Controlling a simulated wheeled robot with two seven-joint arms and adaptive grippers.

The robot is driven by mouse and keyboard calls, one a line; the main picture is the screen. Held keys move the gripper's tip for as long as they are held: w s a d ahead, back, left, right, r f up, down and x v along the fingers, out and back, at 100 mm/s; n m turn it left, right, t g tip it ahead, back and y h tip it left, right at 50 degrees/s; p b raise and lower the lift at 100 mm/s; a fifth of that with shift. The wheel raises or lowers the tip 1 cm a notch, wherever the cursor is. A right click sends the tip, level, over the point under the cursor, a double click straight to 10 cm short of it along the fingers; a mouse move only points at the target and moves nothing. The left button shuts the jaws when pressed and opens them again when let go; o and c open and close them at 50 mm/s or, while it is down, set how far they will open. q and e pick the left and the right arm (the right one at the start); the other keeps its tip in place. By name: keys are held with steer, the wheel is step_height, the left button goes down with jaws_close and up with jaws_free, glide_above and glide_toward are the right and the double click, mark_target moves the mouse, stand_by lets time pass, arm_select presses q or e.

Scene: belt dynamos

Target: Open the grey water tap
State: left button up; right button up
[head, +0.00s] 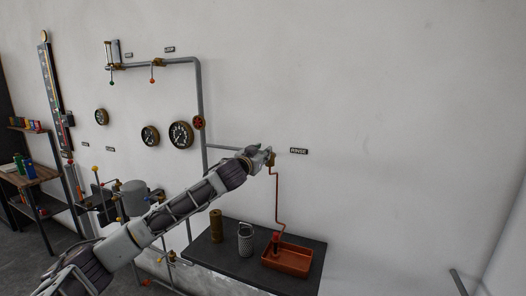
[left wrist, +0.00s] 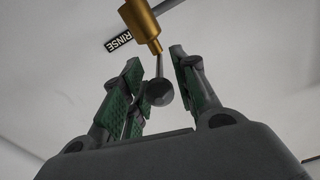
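The tap near the RINSE label is a brass body (left wrist: 141,20) with a thin stem ending in a dark grey ball knob (left wrist: 159,92). In the head view its brass body (head: 271,159) shows at the end of a grey wall pipe, just beside my left gripper (head: 262,153). In the left wrist view my left gripper (left wrist: 157,65) is open, with green-padded fingers on both sides of the grey knob. The knob sits between the fingers with a visible gap at the right; contact at the left cannot be told. The knob is hidden in the head view. My right gripper is not in view.
A copper pipe (head: 277,200) runs down from the tap to an orange tray (head: 287,262) on a dark bench (head: 222,256). A perforated metal cylinder (head: 245,240) and a brass cylinder (head: 216,226) stand beside it. The RINSE label (head: 299,151) is on the wall; the wall to its right is clear.

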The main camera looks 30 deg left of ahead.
arm_select(q)
steer(key=shift+w, duration=0.65)
jaws_close()
steer(key=shift+w+f, duration=0.2)
